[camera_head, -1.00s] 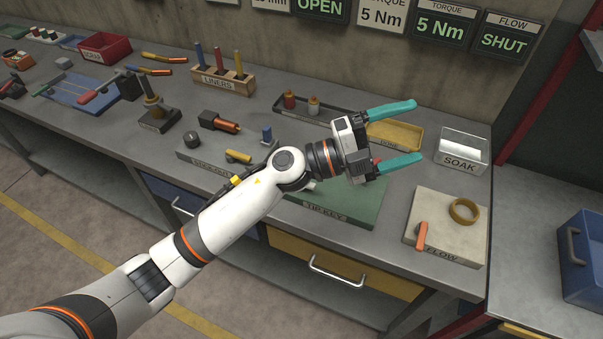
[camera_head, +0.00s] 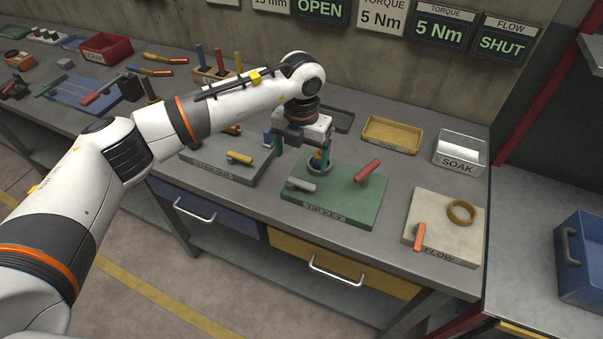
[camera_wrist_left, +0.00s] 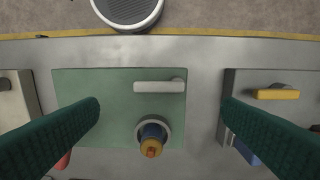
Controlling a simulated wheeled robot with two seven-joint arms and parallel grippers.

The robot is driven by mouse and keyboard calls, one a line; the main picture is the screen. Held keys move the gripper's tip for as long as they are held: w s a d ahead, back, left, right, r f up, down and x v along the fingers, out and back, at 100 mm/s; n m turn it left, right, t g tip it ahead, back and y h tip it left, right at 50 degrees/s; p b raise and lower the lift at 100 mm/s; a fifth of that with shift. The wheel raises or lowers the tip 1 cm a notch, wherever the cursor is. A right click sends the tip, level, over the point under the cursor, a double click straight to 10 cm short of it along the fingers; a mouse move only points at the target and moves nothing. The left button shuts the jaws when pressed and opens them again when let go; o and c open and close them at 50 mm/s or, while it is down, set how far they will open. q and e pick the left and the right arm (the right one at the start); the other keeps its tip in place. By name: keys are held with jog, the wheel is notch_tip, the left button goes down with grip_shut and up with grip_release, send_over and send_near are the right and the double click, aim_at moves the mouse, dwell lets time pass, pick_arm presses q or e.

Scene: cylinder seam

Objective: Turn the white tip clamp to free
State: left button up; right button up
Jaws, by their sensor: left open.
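The white tip clamp (camera_head: 300,184) is a short lever lying flat near the front left of the green TIP KEY plate (camera_head: 335,207). In the left wrist view the clamp (camera_wrist_left: 158,87) lies crosswise between the finger lines, with its round pivot at the right end. My left gripper (camera_head: 301,157) points down above the plate, teal fingers apart and empty; the clamp is not touched. A grey ring socket (camera_wrist_left: 153,132) beside the clamp holds a blue and orange piece (camera_wrist_left: 151,142). A red lever (camera_head: 368,171) stands at the plate's right. My right gripper is out of view.
A grey plate with a yellow lever (camera_head: 240,159) lies left of the green plate. The FLOW plate (camera_head: 450,238) with an orange lever and ring is to the right. A yellow tray (camera_head: 393,134) and a clear SOAK box (camera_head: 460,152) stand behind. Bare bench lies between the plates.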

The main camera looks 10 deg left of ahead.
aim_at(301, 182)
pick_arm(q)
notch_tip(301, 182, down, 8)
jog(key=shift+f+p, duration=0.15)
jog(key=shift+p, duration=0.8)
jog(key=c, duration=1)
